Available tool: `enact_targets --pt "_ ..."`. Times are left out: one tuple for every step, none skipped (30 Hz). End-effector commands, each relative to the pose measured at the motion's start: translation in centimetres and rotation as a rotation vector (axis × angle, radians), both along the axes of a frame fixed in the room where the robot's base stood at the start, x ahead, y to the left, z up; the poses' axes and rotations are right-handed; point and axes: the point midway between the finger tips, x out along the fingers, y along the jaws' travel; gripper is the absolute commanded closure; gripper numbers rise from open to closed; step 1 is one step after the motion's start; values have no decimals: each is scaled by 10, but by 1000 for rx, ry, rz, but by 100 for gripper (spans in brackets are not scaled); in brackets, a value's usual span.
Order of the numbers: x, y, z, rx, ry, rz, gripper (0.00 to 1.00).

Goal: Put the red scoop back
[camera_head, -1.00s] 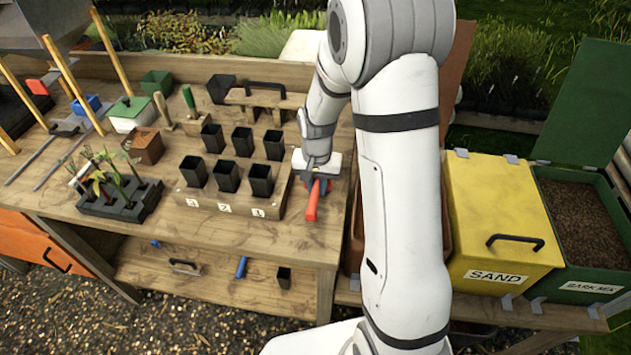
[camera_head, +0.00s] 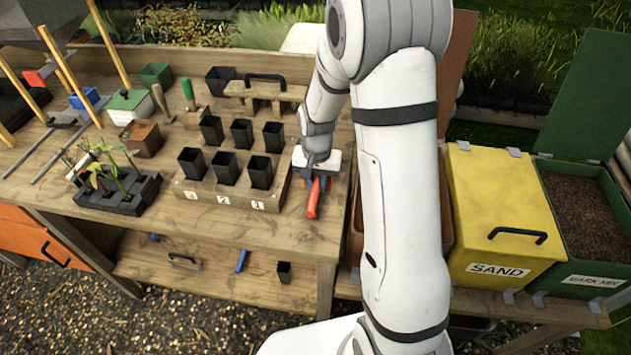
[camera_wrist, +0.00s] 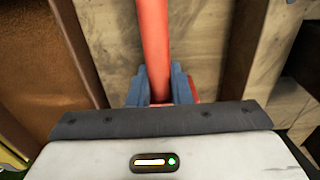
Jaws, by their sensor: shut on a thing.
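The red scoop (camera_head: 313,203) is at the right end of the wooden bench, just right of the block of black pots. My gripper (camera_head: 318,182) is shut on it. In the wrist view the red handle (camera_wrist: 154,45) runs up between the blue-grey fingers (camera_wrist: 160,88). My gripper's body hides the rest of the scoop. I cannot tell whether the scoop touches the bench top.
A wooden block (camera_head: 225,202) with several black pots stands just left of my gripper. Right of the bench are a yellow SAND bin (camera_head: 500,215) with its lid down and an open green BARK MIX bin (camera_head: 590,285). A lower shelf (camera_head: 215,285) holds small items.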

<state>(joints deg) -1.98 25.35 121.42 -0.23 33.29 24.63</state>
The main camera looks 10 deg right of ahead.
Motion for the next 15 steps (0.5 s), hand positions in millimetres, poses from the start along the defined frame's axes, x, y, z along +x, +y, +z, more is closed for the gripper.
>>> enact_targets --pt "0 0 -2 0 0 0 100" --pt "0 0 -2 0 0 0 100" --pt "0 0 -3 0 0 0 100" --pt "0 0 -4 0 0 0 100" --pt "0 0 -4 0 0 0 100" --pt "0 0 -5 0 0 0 100" --pt "0 0 -4 0 0 0 79" --pt "0 0 -4 0 0 0 77" --pt "0 0 -4 0 0 0 74" --pt "0 0 -4 0 0 0 71" --pt "0 0 -4 0 0 0 69" --pt "0 0 -4 0 0 0 66" --pt "0 0 -4 0 0 0 63" --pt "0 0 -4 0 0 0 61" --pt "0 0 -4 0 0 0 57"
